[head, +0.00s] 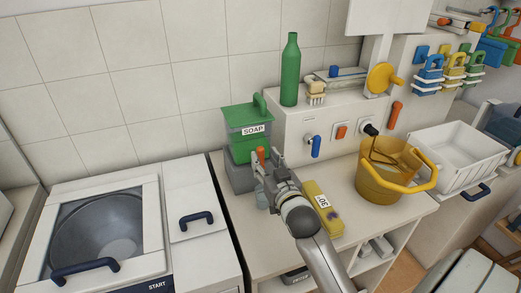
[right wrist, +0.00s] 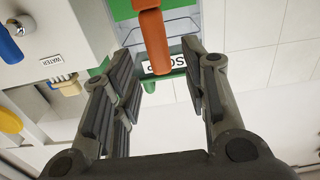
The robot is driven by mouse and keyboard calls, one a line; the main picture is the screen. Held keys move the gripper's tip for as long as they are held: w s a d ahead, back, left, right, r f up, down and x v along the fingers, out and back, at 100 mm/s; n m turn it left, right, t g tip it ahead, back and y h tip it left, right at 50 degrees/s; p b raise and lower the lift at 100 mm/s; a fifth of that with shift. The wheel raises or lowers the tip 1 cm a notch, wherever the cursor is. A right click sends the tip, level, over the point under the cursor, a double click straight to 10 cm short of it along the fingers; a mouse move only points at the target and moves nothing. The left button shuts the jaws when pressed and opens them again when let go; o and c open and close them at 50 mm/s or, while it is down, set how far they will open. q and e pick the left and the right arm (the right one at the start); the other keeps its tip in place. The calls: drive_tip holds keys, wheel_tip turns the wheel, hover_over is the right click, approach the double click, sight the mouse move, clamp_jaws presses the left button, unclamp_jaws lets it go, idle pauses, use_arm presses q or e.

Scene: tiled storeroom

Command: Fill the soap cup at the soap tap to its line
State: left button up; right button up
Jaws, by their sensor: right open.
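The green soap dispenser (head: 248,117), labelled SOAP, stands on a grey base at the back left of the counter. Its orange tap lever (head: 260,153) points toward me. My right gripper (head: 264,165) is at the lever, open. In the right wrist view the orange lever (right wrist: 154,42) reaches in between the two spread fingers (right wrist: 165,95), with a gap on both sides. A small grey-blue object, seemingly the soap cup (head: 261,199), stands below the gripper, partly hidden; its line and contents cannot be seen. My left gripper is out of view.
A yellow package (head: 315,203) lies on the counter right of the gripper. A yellow bucket (head: 381,184) and a white basket (head: 455,158) stand further right. A green bottle (head: 290,75) and brush (head: 316,95) sit on the ledge. A washer (head: 110,240) is left.

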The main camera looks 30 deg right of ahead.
sight(262, 154)
drive_tip(key=shift+p+x, duration=0.35)
drive_tip(key=shift+x, duration=1.9)
drive_tip(key=shift+c, duration=0.3)
clamp_jaws()
